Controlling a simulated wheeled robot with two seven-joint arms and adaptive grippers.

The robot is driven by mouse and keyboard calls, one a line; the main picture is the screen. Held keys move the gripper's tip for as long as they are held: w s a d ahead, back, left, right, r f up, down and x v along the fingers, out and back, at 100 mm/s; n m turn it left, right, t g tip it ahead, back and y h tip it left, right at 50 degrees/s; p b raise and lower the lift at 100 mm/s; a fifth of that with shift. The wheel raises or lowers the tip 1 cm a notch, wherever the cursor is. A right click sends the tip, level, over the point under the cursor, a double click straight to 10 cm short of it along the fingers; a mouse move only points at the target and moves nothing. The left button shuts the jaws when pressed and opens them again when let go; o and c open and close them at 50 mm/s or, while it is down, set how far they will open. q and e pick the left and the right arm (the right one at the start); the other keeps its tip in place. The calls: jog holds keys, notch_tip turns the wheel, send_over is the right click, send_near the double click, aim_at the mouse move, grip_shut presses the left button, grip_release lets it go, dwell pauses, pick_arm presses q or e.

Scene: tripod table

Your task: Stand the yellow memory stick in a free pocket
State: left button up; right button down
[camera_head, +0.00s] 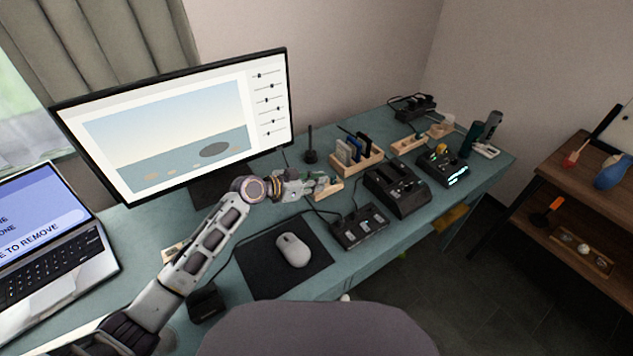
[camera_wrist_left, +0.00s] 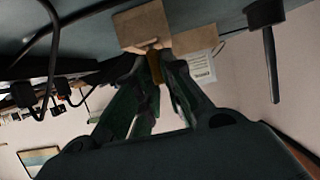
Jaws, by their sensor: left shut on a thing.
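My left gripper (camera_head: 318,184) reaches in from the left to a small wooden block (camera_head: 334,189) on the desk. In the left wrist view the gripper (camera_wrist_left: 153,75) is shut on a narrow yellow-brown piece, which I take to be the yellow memory stick (camera_wrist_left: 154,66). The stick's far end is right at the wooden block (camera_wrist_left: 143,27); I cannot tell whether it is inside a pocket. The fingers hide most of the stick, and the block's pockets cannot be made out. My right gripper is not in view.
A wooden rack (camera_head: 358,160) with several upright cards stands just right of the block. Black docks (camera_head: 398,187) and (camera_head: 358,227) sit in front of it. A dark upright rod (camera_head: 310,146) stands behind, and the monitor (camera_head: 180,120) is at left. A mouse (camera_head: 293,250) lies on its pad.

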pick_arm(q)
jog(key=shift+f+b, duration=0.35)
jog(key=shift+f, duration=0.05)
jog(key=o, duration=0.8)
jog(key=shift+f, duration=0.1)
jog(key=shift+s+a, duration=0.15)
jog(key=shift+a, duration=0.05)
jog(key=shift+r+v, duration=0.1)
jog(key=shift+v, duration=2.8)
jog(key=shift+r+v, duration=0.15)
jog(key=shift+v, duration=2.75)
jog(key=shift+d, duration=0.1)
